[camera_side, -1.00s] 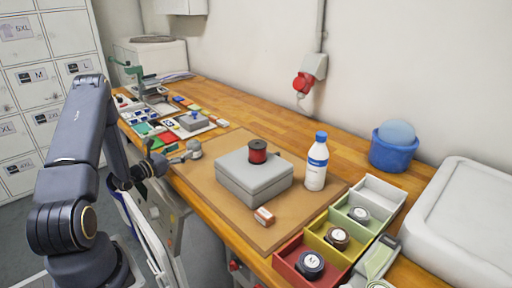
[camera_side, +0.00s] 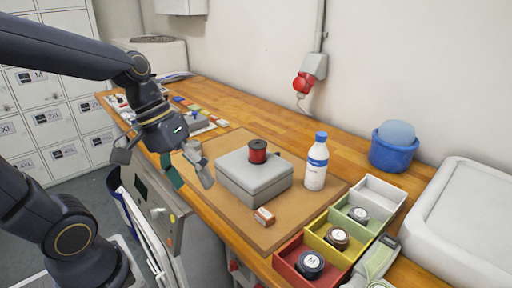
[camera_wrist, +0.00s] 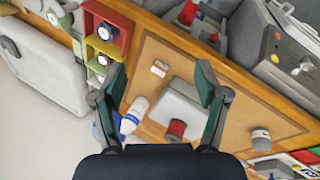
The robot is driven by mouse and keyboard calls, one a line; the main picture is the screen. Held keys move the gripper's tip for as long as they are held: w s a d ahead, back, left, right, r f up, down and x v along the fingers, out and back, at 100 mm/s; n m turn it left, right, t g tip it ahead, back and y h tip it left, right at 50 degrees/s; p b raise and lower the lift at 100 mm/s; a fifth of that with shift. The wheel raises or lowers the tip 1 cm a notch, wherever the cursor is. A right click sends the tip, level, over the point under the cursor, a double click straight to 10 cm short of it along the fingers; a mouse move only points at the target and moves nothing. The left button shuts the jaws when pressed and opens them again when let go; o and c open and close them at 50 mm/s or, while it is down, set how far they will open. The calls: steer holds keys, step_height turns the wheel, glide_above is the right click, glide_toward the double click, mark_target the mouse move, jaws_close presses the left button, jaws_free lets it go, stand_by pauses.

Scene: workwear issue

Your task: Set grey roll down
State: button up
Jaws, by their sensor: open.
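A small grey roll (camera_side: 191,150) stands on the left end of the brown mat (camera_side: 262,232), partly hidden by my gripper in the side view. In the wrist view the grey roll (camera_wrist: 261,138) is at the lower right, outside my fingers and apart from them. My gripper (camera_side: 188,176) hangs near the bench's front edge, in front of the roll. In the wrist view my gripper (camera_wrist: 160,88) is open, with green finger pads wide apart and nothing held between them.
A grey box (camera_side: 254,178) bears a red spool (camera_side: 258,152). A white-and-blue bottle (camera_side: 316,165) stands beside it, and a small orange-and-white box (camera_side: 264,216) lies in front. Coloured bins (camera_side: 316,235) holding labelled rolls stand at right. The mat's front left is clear.

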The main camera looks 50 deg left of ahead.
steer(key=a+r+m+t+y, duration=0.1)
steer(key=s+a+r+m+t+y, duration=0.1)
steer(key=m, duration=0.1)
steer(key=a+r+m+t+y, duration=0.1)
steer(key=m, duration=0.1)
steer(key=shift+s+r+y, duration=0.25)
steer(key=shift+s+y, duration=0.1)
steer(key=shift+y, duration=0.05)
